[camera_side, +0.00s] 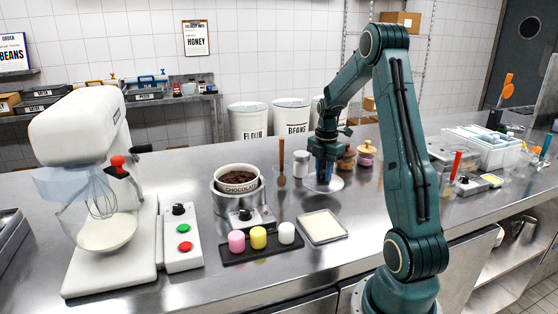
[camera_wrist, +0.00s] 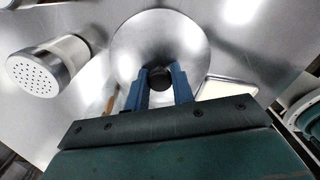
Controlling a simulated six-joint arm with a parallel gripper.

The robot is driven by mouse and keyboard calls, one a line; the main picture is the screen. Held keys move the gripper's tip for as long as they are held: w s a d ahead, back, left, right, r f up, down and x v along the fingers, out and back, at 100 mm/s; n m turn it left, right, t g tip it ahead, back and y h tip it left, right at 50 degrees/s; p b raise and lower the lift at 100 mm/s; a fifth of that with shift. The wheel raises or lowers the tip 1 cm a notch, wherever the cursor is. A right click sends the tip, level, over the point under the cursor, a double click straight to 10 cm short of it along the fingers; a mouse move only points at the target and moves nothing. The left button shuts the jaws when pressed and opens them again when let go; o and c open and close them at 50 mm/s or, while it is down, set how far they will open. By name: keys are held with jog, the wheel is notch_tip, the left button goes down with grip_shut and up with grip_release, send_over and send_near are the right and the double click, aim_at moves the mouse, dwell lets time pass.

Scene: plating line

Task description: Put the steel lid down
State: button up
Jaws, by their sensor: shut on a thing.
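The steel lid (camera_side: 318,187) is a round, shiny disc with a dark knob, right of the chocolate pot in the side view. In the wrist view the lid (camera_wrist: 160,35) lies face-on beyond my fingers. My gripper (camera_side: 323,172) points down over the lid. In the wrist view the blue fingers of my gripper (camera_wrist: 160,82) are shut on the lid's dark knob, one on each side. The lid looks level and at or just above the steel counter (camera_side: 380,195); I cannot tell whether it touches.
A shaker (camera_wrist: 60,66) stands close left of the lid. The chocolate pot (camera_side: 238,184) sits open on a warmer, with a wooden spoon (camera_side: 281,160) beside it. A pale tray (camera_side: 322,227) lies in front. Small jars (camera_side: 366,153) stand behind at right.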

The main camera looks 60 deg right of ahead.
aim_at(324, 176)
jog(key=shift+f, duration=2.05)
jog(key=shift+f, duration=0.15)
jog(key=o, duration=1)
jog(key=shift+r, duration=0.2)
notch_tip(324, 176, up, 12)
jog(key=shift+f, duration=0.1)
